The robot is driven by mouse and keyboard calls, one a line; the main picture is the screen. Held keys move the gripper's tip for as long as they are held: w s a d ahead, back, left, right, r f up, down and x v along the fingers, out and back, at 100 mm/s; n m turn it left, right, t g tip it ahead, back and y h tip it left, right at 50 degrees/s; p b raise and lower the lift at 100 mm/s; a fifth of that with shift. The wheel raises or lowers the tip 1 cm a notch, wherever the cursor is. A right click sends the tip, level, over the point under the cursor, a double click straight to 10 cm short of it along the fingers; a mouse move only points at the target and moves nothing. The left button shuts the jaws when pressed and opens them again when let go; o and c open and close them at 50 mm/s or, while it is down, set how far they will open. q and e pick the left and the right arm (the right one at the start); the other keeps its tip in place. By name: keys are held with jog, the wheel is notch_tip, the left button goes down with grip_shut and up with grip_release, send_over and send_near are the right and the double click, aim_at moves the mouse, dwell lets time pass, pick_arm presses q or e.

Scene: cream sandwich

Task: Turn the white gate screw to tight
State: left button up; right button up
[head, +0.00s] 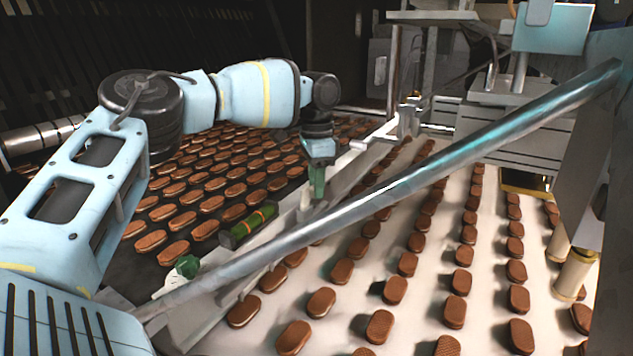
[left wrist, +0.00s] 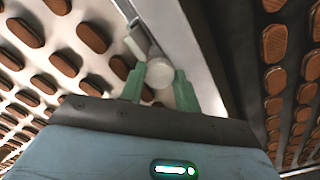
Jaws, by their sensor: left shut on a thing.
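My left gripper (head: 318,190) reaches down with its green fingers at the pale guide rail (head: 275,238) between the dark belt and the white belt. In the left wrist view, the two green fingers (left wrist: 159,84) stand one on each side of the round white gate screw (left wrist: 158,73). The gripper is shut on the screw. A pale bracket (left wrist: 137,42) lies just beyond it. In the head view I cannot make out the screw at the fingertips. My right gripper is not in view.
Brown biscuits fill the dark belt (head: 130,270) and stand in rows on the white belt (head: 420,305). A long metal bar (head: 400,190) crosses the front. A green knob (head: 187,266) and a green roll with orange bands (head: 247,225) are by the rail.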

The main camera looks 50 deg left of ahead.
pick_arm(q)
jog(key=shift+m, duration=0.9)
jog(key=o, duration=1)
jog(key=shift+r, duration=0.15)
notch_tip(320, 180, up, 8)
jog(key=shift+f, duration=0.2)
